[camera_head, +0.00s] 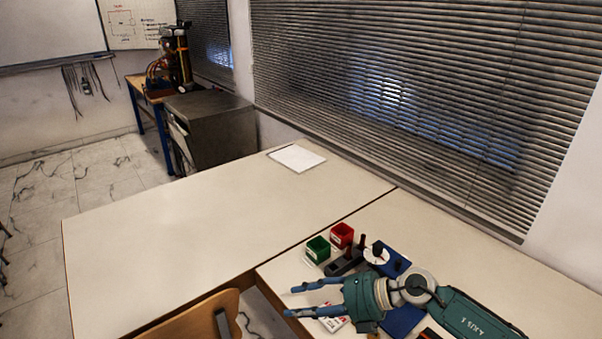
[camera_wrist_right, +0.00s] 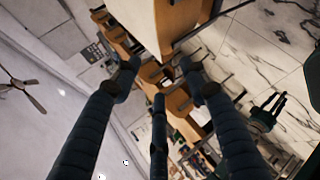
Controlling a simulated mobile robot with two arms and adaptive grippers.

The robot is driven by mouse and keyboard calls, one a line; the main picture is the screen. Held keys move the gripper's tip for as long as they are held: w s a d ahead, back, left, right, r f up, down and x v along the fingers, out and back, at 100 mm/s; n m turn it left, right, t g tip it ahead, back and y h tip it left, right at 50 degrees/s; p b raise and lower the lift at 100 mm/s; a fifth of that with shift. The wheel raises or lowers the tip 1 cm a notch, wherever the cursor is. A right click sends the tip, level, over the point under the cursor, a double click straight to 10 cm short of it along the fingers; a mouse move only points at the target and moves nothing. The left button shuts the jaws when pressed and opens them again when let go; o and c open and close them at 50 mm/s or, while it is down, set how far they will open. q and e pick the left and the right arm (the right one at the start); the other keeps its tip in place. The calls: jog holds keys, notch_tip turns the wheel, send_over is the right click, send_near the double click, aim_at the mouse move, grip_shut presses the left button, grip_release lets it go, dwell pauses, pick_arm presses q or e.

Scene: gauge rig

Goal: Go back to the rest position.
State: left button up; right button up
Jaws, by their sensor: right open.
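My right gripper (camera_head: 293,301) reaches in from the right in the head view, above the near table, with its fingers pointing left. Its fingers are spread open with nothing between them. In the right wrist view the fingers (camera_wrist_right: 158,78) also stand apart and empty, with chairs and the floor beyond. A gauge rig with a white dial (camera_head: 376,253) on a blue base stands just behind the gripper, and the gripper and wrist hide part of it.
A green bin (camera_head: 318,249) and a red bin (camera_head: 342,235) stand beside the rig. A white sheet (camera_head: 297,158) lies on the large, mostly clear table (camera_head: 190,235). A wooden chair (camera_head: 196,318) is at the front edge. Window blinds (camera_head: 420,85) stand behind the tables.

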jog(key=w+a+r+m+t+y, duration=0.1)
jog(key=a+r+m+t+y, duration=0.35)
jog(key=r, duration=0.55)
jog(key=w+d+r+m+t+h, duration=0.2)
jog(key=d+m+t+h, duration=0.3)
jog(key=m, duration=0.3)
jog(key=w+d+r+m+t+h, duration=0.1)
jog(key=d+r+m+t+h, duration=0.1)
jog(key=d+m+t+h, duration=0.4)
jog(key=s+d+f+m+g+h, duration=0.75)
jog(key=s+d+f+m, duration=0.45)
jog(key=f, duration=0.4)
jog(key=s+d+f+m+g+y, duration=0.1)
jog(key=s+f+g, duration=0.25)
jog(key=s, duration=0.65)
jog(key=s+f+g+y, duration=0.1)
jog(key=s+f+g, duration=0.25)
jog(key=s, duration=0.65)
notch_tip(320, 180, down, 30)
jog(key=s+f+g+b, duration=0.1)
jog(key=s+g+b, duration=0.1)
jog(key=b, duration=0.1)
jog(key=s+d+f+g+b, duration=0.1)
jog(key=s+d+f+b, duration=0.1)
jog(key=s+f, duration=1.4)
jog(key=shift+s+d+f+b, duration=0.3)
jog(key=shift+d+f+b, duration=0.1)
jog(key=shift+d+f, duration=0.25)
